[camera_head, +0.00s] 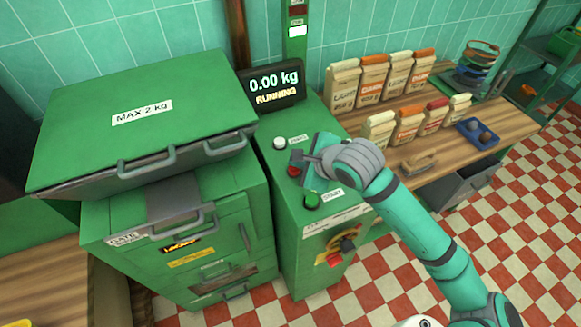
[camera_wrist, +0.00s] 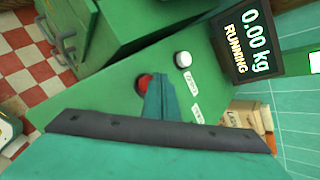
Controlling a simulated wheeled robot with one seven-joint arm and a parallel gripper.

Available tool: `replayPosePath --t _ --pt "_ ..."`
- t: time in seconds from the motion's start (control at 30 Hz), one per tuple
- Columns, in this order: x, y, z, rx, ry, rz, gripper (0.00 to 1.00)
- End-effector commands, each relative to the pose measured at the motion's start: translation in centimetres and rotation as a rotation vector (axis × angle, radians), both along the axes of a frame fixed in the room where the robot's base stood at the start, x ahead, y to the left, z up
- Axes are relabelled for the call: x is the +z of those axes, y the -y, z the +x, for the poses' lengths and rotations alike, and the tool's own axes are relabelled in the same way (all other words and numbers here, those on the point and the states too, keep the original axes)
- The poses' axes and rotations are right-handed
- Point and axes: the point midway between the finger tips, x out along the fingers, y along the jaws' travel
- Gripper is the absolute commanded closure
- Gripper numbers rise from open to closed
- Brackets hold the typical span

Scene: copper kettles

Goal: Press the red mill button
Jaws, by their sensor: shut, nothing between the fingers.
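The red mill button (camera_head: 293,171) sits on top of the green control box (camera_head: 285,233), between a white button (camera_head: 279,143) and a green button (camera_head: 312,201). In the wrist view the red button (camera_wrist: 144,83) shows right at the tip of my gripper (camera_wrist: 155,80), partly covered by it. My gripper (camera_head: 298,160) is shut and empty, over the box top beside the red button. I cannot tell whether the fingertips touch the button. The display (camera_head: 274,86) reads 0.00 kg and RUNNING.
A green machine with a lid (camera_head: 142,110) marked MAX 2 kg stands left of the box. Several paper bags (camera_head: 372,76) and a blue tray (camera_head: 479,134) stand on a wooden bench at right. A red and black rotary switch (camera_head: 347,244) is on the box front.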

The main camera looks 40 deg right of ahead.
Motion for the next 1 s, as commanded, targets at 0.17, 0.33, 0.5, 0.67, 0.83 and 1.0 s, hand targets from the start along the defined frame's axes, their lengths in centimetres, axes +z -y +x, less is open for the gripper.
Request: replayPosePath --t 0.17,0.33,0.5,0.67,0.83,1.0 --pt "-0.17 -0.19 0.13 0.003 0.0 0.001 1.0" --pt "-0.34 -0.58 0.39 0.012 0.0 0.0 1.0" --pt "-0.53 -0.74 0.48 0.015 0.001 0.0 1.0" --pt "-0.7 -0.75 0.48 0.015 0.0 0.001 1.0" --pt "-0.9 -0.67 0.41 0.013 0.0 0.0 1.0" --pt "-0.95 -0.55 0.35 0.011 0.0 0.001 1.0"
